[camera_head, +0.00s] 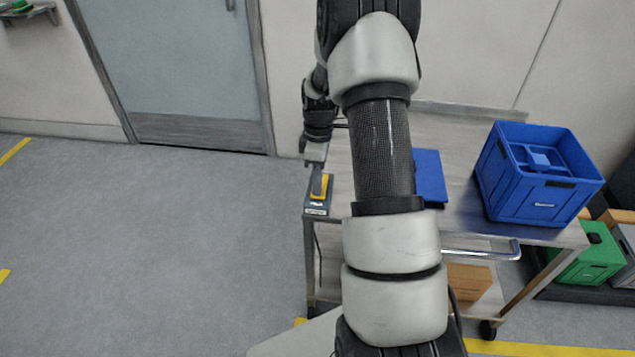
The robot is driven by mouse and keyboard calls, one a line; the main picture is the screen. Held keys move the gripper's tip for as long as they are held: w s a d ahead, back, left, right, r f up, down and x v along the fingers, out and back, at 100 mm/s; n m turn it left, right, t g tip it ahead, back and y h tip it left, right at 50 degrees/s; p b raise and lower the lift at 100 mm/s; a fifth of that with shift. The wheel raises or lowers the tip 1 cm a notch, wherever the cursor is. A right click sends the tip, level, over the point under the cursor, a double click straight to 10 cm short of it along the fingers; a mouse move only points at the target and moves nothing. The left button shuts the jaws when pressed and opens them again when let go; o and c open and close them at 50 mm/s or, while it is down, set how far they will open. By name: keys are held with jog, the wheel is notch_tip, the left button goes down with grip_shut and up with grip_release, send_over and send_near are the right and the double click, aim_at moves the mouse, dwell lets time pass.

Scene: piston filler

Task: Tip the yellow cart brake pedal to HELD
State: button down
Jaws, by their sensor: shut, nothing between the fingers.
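The yellow brake pedal (321,187) sits on a dark base box (317,208) at the left front corner of the metal cart (462,226). A small label is on the front of the base, too small to read. My gripper (317,169) is shut and empty. It points down, with its fingertips at the back end of the pedal, touching it or just above; I cannot tell which. The fingers hide part of the pedal's back end. The pedal's exact tilt is too small to tell.
My arm crosses the middle of the view and hides part of the cart top. A blue flat panel (429,177) and a blue crate (540,196) are on the cart. Green (592,262) and grey boxes stand at the right. Floor at left is clear.

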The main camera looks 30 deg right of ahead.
jog(key=shift+w+d+r+p, duration=0.3)
jog(key=shift+w+d+r, duration=0.1)
jog(key=shift+w, duration=0.2)
notch_tip(320, 180, up, 14)
jog(key=s+a+p, duration=0.1)
jog(key=p, duration=0.3)
jog(key=shift+s, duration=0.2)
dwell(0.4)
